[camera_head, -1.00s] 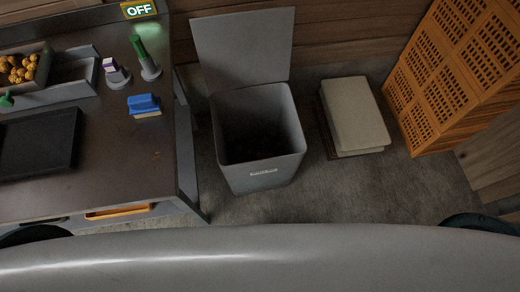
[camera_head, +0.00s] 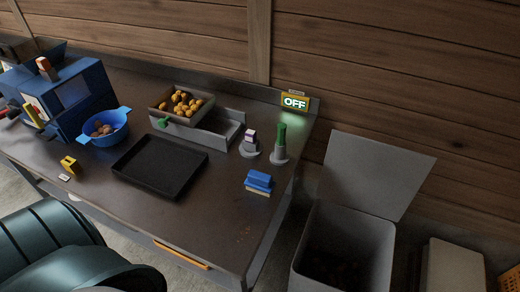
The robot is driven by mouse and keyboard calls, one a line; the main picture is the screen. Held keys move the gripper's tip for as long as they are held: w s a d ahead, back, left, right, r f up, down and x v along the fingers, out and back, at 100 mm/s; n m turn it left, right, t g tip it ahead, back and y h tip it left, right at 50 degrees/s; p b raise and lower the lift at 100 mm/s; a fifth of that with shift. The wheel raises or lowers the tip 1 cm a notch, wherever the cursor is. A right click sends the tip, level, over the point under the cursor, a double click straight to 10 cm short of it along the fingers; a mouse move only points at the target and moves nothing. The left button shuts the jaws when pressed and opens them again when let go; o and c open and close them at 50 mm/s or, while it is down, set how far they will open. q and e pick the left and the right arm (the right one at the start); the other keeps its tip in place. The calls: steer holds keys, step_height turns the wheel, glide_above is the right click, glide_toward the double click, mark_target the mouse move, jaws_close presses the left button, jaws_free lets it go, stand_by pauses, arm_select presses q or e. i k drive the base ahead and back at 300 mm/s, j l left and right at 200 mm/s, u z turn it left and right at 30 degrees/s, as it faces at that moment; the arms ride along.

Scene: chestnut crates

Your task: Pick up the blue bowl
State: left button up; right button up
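The blue bowl (camera_head: 107,128) stands upright on the dark workbench (camera_head: 215,220), at the left of the head view. It has small handles on its rim and holds several brown chestnuts. It sits just right of a blue machine (camera_head: 65,100). Neither of my grippers is in view.
A black tray (camera_head: 160,166) lies right of the bowl. Behind it is a grey box of chestnuts (camera_head: 182,103). A small yellow block (camera_head: 69,164) is in front of the bowl. A blue brush (camera_head: 259,182) lies near the right edge. An open grey bin (camera_head: 345,245) stands right of the bench.

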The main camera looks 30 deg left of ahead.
mark_target(108, 128)
steer(key=u, duration=2.15)
steer(key=i+j, duration=0.1)
steer(key=j, duration=0.6)
steer(key=i+j, duration=0.1)
steer(key=j, duration=0.6)
steer(key=i+j, duration=0.1)
steer(key=j, duration=0.55)
steer(key=z, duration=1.7)
